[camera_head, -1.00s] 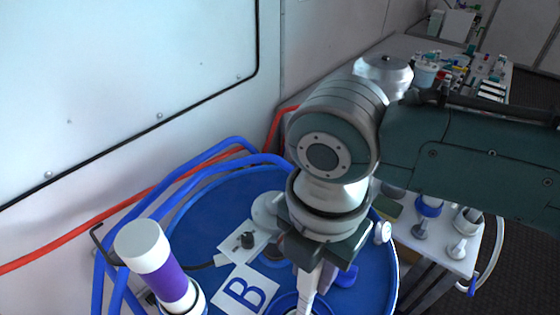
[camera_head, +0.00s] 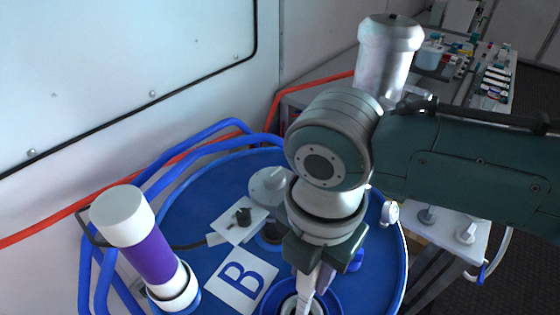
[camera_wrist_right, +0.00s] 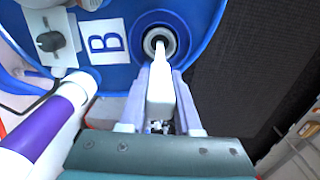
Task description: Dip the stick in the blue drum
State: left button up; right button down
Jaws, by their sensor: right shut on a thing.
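The blue drum (camera_head: 200,205) stands below my right arm, with a white label marked B (camera_head: 240,285) on its lid. A round opening with a blue and pale ring (camera_wrist_right: 160,40) is in the lid, right of the label in the right wrist view. My right gripper (camera_head: 307,285) is shut on a pale stick (camera_wrist_right: 160,85), which points down at this opening. The stick's tip shows at the opening's dark centre in the wrist view; I cannot tell how far it reaches inside. My left gripper is out of view.
A white and purple cylinder (camera_head: 150,245) rises at the lid's left side. A grey fitting with a black knob (camera_head: 240,217) sits on the lid. Blue pipes (camera_head: 175,160) and a red hose (camera_head: 310,92) run behind. A cluttered bench (camera_head: 465,75) stands at the right.

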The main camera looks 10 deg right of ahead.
jog(key=shift+f+b, duration=1.85)
jog(key=shift+f, duration=0.65)
jog(key=shift+f+b, duration=1.3)
jog(key=shift+f, duration=0.25)
